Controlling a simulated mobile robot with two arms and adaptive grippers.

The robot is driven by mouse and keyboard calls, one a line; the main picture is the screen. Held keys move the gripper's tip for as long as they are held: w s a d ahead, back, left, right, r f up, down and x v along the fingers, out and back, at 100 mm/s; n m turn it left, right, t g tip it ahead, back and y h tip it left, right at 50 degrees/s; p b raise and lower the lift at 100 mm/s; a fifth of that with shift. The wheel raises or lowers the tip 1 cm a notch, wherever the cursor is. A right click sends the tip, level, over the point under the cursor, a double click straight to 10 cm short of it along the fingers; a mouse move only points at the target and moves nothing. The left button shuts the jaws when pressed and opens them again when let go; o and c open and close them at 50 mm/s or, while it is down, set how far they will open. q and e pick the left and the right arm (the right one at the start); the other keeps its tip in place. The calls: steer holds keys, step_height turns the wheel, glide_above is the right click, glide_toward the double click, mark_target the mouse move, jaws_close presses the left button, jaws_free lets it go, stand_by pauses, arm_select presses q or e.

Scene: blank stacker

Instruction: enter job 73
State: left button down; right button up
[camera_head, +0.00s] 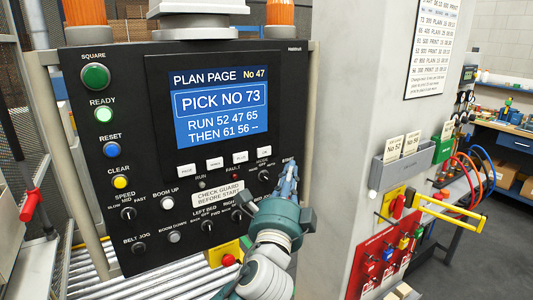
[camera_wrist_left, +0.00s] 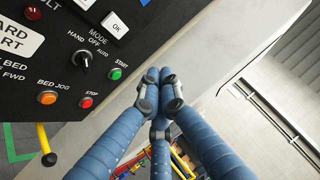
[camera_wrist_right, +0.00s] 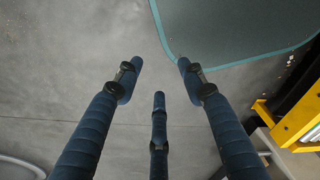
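The control panel (camera_head: 120,150) carries a blue screen (camera_head: 222,105) reading "PLAN PAGE No 47", "PICK NO 73", "RUN 52 47 65", "THEN 61 56 --". Below the screen is a row of white keys: a page key (camera_head: 187,170), a minus key (camera_head: 214,163), a plus key (camera_head: 240,158) and an OK key (camera_head: 264,152). The OK key (camera_wrist_left: 115,24) also shows in the left wrist view. My left gripper (camera_head: 289,180) is at the panel's lower right edge, its fingertips together and empty in the left wrist view (camera_wrist_left: 160,75). My right gripper (camera_wrist_right: 159,65) is open and empty above the floor.
Near my left gripper are a mode switch (camera_wrist_left: 83,58), a green start button (camera_wrist_left: 115,73), a red stop button (camera_wrist_left: 86,102) and an orange bed jog button (camera_wrist_left: 47,98). A printed list (camera_head: 432,45) hangs on the grey column. A card holder (camera_head: 402,165) sits lower right.

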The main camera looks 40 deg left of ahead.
mark_target(271, 147)
arm_select(q)
steer(key=w+a, duration=0.3)
steer(key=a, duration=0.4)
steer(key=shift+a+b, duration=0.3)
steer(key=shift+b, duration=0.05)
arm_select(e)
steer(key=shift+d+f, duration=0.4)
steer(key=shift+d, duration=0.15)
steer(key=shift+a, duration=0.2)
arm_select(q)
steer(key=shift+w+a, duration=0.1)
stand_by(0.3)
steer(key=shift+w+a, duration=0.1)
steer(key=shift+a, duration=0.2)
arm_select(e)
steer(key=shift+r, duration=0.1)
arm_select(q)
steer(key=shift+w+a+r, duration=0.1)
steer(key=shift+w+a, duration=0.05)
steer(key=shift+a, duration=0.15)
arm_select(e)
steer(key=shift+d, duration=0.2)
stand_by(0.6)
steer(key=shift+r, duration=0.1)
arm_select(q)
steer(key=shift+s+d+p, duration=0.3)
steer(key=shift+s+d, duration=0.05)
steer(key=shift+d, duration=0.35)
arm_select(e)
steer(key=shift+r, duration=0.1)
